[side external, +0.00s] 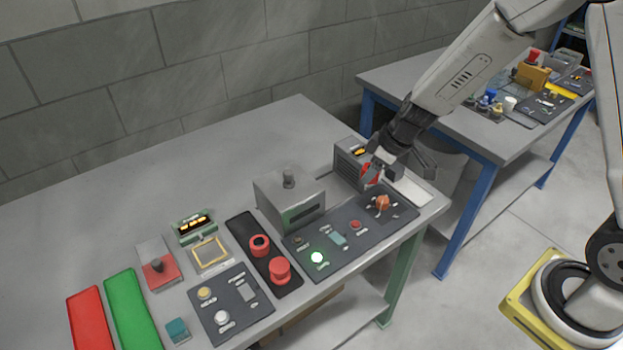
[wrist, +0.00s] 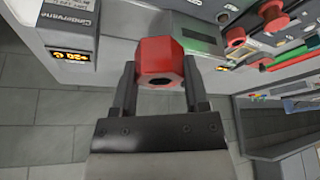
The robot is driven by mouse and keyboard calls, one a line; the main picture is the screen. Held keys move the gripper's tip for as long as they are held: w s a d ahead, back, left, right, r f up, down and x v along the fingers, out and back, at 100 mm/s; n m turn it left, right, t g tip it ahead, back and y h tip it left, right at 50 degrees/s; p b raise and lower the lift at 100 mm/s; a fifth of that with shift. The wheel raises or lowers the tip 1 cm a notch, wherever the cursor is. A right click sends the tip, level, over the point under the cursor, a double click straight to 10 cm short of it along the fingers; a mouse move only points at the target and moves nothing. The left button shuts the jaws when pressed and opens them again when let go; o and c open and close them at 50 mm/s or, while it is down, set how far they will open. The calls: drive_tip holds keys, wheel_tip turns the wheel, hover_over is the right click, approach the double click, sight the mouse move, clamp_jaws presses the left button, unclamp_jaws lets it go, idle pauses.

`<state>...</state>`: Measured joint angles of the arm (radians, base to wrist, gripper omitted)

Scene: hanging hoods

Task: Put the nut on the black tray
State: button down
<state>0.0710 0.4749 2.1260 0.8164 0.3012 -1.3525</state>
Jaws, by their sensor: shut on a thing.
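A red hexagonal nut with a dark hole sits between the two fingers of my gripper (wrist: 158,78), and the nut (wrist: 158,62) shows clearly in the wrist view. In the side view the nut (side external: 371,173) is a small red patch at my gripper (side external: 377,171), partly hidden, at the right end of the grey table. My gripper is shut on it. The long black tray (side external: 241,224) lies left of my gripper, apart from it, with two round red pieces on it (side external: 259,245) (side external: 280,270).
A grey box with an orange display (side external: 352,162) stands beside my gripper; its display also shows in the wrist view (wrist: 70,55). A grey metal housing (side external: 290,203) stands between gripper and tray. Control panels (side external: 345,232) lie along the front. Green (side external: 133,310) and red (side external: 90,318) trays lie left.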

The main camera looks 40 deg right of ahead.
drive_tip(key=shift+r, duration=1.55)
drive_tip(key=shift+w+a+r, duration=0.1)
drive_tip(key=shift+w+a, duration=0.05)
drive_tip(key=shift+w, duration=0.1)
drive_tip(key=w+a, duration=1)
hover_over(240, 227)
drive_tip(key=s, duration=0.1)
wheel_tip(240, 227, down, 10)
drive_tip(key=shift+d+f, duration=0.2)
drive_tip(key=shift+d, duration=0.2)
drive_tip(key=shift+f, duration=0.2)
drive_tip(key=shift+f, duration=3.2)
drive_tip(key=shift+f, duration=0.5)
